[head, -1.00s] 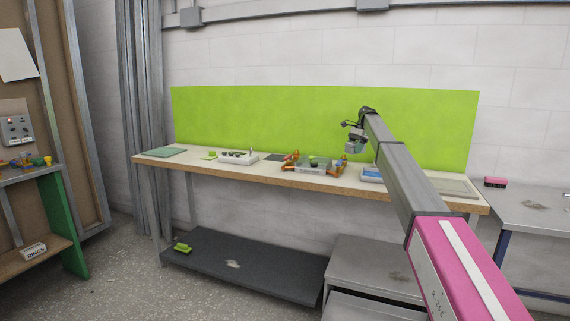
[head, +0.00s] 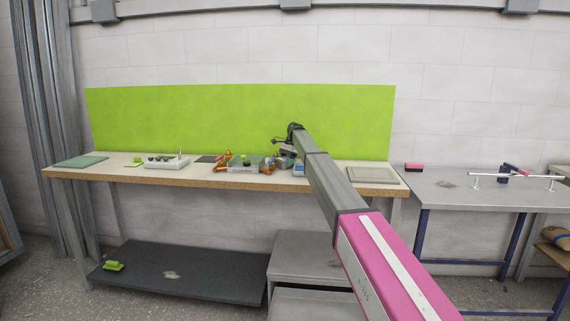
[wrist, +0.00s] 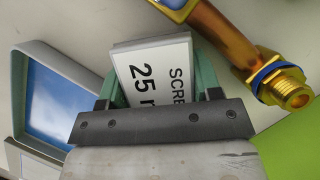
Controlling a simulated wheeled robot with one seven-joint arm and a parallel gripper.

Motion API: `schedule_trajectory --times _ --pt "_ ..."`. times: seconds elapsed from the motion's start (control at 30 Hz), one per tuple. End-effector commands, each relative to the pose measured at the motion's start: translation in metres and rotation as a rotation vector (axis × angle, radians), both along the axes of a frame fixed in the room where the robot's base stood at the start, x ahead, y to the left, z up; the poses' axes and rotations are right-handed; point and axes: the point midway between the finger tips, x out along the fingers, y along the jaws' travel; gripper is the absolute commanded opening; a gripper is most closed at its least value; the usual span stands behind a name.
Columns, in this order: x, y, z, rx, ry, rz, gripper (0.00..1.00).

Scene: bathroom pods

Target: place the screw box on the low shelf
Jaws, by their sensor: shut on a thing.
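The screw box (wrist: 158,68) is a white box with black "SCRE" and "25" lettering in the wrist view. My gripper (wrist: 160,88) is shut on it, one green finger on each side. In the head view my gripper (head: 284,153) is low over the right half of the wooden workbench, and the box cannot be made out there. A dark grey low shelf (head: 205,280) lies under the bench near the floor. It is mostly bare, with a small green object (head: 113,266) at its left end and a pale patch in its middle.
A blue-bottomed tray (wrist: 60,105) and a brass pipe fitting (wrist: 235,45) lie close beside my gripper. A clear bin (head: 243,167) and a white switch box (head: 166,162) stand on the bench (head: 130,176). A grey drawer unit (head: 305,258) stands right of the shelf.

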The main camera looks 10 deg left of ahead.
Motion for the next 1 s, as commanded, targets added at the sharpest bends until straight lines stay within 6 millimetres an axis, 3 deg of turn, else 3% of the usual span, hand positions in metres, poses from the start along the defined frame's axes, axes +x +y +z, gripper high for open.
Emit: schedule_trajectory --times 0.27,0.3,0.33,0.77,1.0 --pt "0.0 0.0 -0.001 0.001 -0.001 0.0 0.27" --pt "0.0 0.0 -0.002 0.001 -0.001 0.0 0.65" --pt "0.0 0.0 -0.001 0.001 -0.001 0.0 0.69" --pt "0.002 -0.001 0.005 0.001 -0.001 0.0 0.69" --pt "0.011 -0.009 0.033 0.001 -0.002 -0.001 0.69"
